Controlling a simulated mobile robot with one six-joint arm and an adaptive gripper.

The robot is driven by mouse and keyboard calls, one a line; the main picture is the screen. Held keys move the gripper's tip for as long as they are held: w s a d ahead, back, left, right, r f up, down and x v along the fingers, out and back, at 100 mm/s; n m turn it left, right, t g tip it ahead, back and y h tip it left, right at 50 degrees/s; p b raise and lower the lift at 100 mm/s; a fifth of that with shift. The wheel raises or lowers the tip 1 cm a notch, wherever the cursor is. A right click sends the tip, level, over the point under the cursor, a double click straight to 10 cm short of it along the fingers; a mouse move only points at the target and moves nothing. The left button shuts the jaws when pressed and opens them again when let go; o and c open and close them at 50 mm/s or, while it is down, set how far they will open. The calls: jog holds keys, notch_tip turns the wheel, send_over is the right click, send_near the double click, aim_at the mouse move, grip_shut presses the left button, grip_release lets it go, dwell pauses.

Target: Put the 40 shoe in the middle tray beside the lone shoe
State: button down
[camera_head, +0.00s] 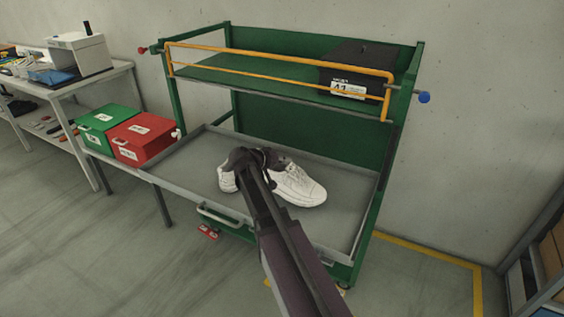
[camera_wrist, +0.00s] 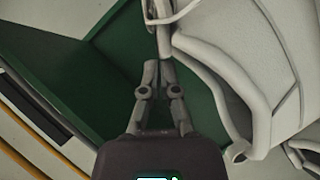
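In the head view a white shoe (camera_head: 303,187) stands in the grey middle tray (camera_head: 335,228), toe to the right. A second white shoe (camera_head: 227,180) shows just left of it, mostly hidden by my gripper and arm. My gripper (camera_head: 252,160) is low over the tray at these shoes. In the wrist view my fingertips (camera_wrist: 158,68) are almost together, on the thin edge of a white shoe (camera_wrist: 165,35). Another large white shoe surface (camera_wrist: 245,60) fills the right side, very close to the fingers. No size number is readable on either shoe.
The upper shelf (camera_head: 225,72) has an orange rail (camera_head: 275,58) and a black box (camera_head: 365,60) marked 41. Green (camera_head: 105,122) and red (camera_head: 145,135) boxes stand left of the tray. The tray's right side and front are bare. A handle (camera_head: 220,215) sits at its front.

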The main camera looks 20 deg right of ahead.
jog(key=w+d, duration=0.1)
jog(key=w, duration=0.5)
jog(key=shift+d+f, duration=0.25)
jog(key=shift+d, duration=0.1)
notch_tip(320, 180, down, 4)
jog(key=b, duration=0.4)
jog(key=shift+r, duration=0.25)
jog(key=c, duration=1.3)
grip_release()
jog(key=shift+c, duration=0.2)
jog(key=o, duration=0.5)
jog(key=shift+o, duration=0.2)
jog(key=shift+a, duration=0.1)
